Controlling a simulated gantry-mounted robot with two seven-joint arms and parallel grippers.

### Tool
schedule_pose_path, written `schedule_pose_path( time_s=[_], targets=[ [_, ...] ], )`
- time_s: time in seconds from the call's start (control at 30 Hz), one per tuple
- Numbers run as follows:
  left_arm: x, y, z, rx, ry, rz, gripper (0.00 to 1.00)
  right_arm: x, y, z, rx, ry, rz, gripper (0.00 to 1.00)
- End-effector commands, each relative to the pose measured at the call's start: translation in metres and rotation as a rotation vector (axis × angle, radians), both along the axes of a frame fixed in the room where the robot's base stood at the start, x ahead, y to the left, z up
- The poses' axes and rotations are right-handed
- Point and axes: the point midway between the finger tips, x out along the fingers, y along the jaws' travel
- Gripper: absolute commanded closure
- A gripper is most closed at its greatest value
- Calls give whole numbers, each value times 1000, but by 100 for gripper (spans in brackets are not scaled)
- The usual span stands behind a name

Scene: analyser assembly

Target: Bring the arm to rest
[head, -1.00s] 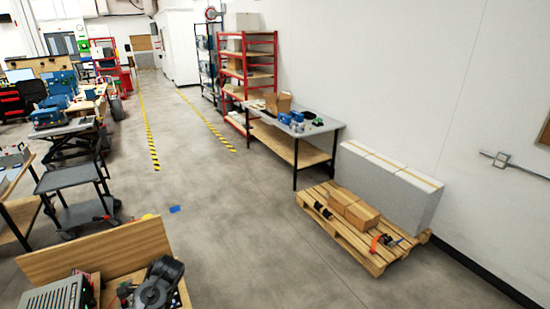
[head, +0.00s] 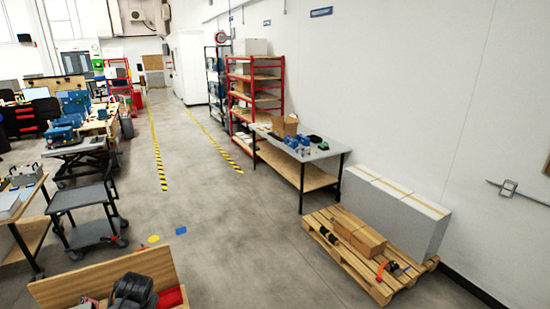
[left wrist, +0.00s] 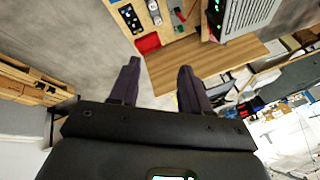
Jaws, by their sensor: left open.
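My left gripper (left wrist: 158,82) shows in the left wrist view with two dark fingers spread apart. No object is between them. It hangs over a wooden workbench (left wrist: 205,65), whose top holds a red tray (left wrist: 148,43), a black tray of small parts (left wrist: 130,20) and a grey ribbed unit (left wrist: 248,15). In the head view a dark rounded shape (head: 133,288) stands at the bottom edge by the bench's wooden board (head: 65,290); I cannot tell whether it is part of my arm. My right gripper is in neither view.
A grey cart (head: 85,197) stands at the left. A wooden pallet (head: 345,262) with a cardboard box (head: 358,236) lies at the right, beside a long white box (head: 395,210). A table (head: 315,152) and red shelves (head: 255,95) line the wall.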

Motion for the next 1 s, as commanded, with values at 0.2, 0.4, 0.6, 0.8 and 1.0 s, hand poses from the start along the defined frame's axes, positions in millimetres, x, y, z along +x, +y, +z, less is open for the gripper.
schedule_pose_path(
  time_s=[0.2,0.4,0.6,0.8,1.0],
  targets=[
    [-51,-51,-47,-22,29,-96,53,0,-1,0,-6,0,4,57],
    [-118,-103,-80,-72,40,-176,53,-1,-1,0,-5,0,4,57],
    [-218,-162,-94,-165,46,-249,53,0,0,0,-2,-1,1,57],
    [-300,-196,-78,-250,42,-274,53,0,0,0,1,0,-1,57],
    [-342,-210,-59,-298,35,-275,53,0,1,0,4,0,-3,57]
  ],
)
